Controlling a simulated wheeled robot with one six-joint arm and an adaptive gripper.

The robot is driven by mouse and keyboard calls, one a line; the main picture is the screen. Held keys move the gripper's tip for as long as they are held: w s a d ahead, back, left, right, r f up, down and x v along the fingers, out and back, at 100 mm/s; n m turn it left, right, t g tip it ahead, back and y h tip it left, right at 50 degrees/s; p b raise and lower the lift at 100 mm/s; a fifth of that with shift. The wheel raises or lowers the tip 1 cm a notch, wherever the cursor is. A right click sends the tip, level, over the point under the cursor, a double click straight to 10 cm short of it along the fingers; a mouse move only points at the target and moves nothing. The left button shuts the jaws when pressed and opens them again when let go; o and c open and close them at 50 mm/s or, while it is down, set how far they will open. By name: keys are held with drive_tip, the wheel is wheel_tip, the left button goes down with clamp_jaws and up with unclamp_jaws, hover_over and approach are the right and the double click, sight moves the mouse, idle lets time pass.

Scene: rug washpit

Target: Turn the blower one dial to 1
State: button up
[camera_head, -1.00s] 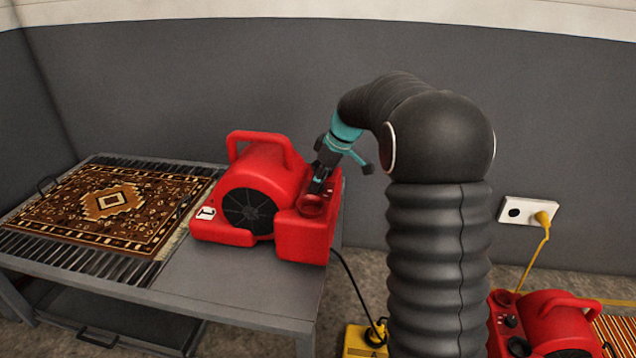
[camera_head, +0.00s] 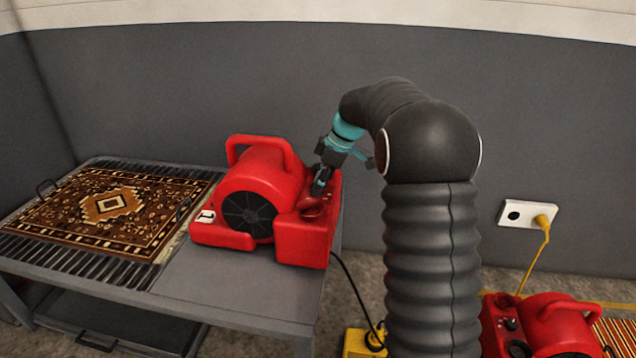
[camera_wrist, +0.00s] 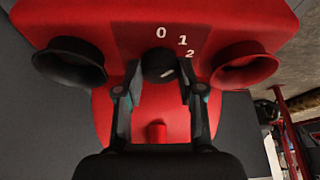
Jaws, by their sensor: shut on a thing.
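The red blower one (camera_head: 262,200), with a white "1" label on its side, stands on the grey table. Its black dial (camera_wrist: 158,66) shows in the wrist view below the printed 0, 1 and 2. A white mark on the knob lies on its lower right part, slanting up to the right; I cannot tell exactly which number it points to. My gripper (camera_wrist: 159,90) is shut on the dial, with one finger on each side of it. In the head view my gripper (camera_head: 319,186) reaches down onto the blower's top; there it hides the dial.
A patterned rug (camera_head: 100,208) lies on the table's left part (camera_head: 215,290). A second red blower (camera_head: 550,325) stands low at the right. A wall socket (camera_head: 525,214) has a yellow plug and cord. A black port and a red port flank the dial.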

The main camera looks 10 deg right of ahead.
drive_tip(key=o, duration=1.1)
drive_tip(key=shift+o, duration=0.2)
drive_tip(key=v, duration=1.2)
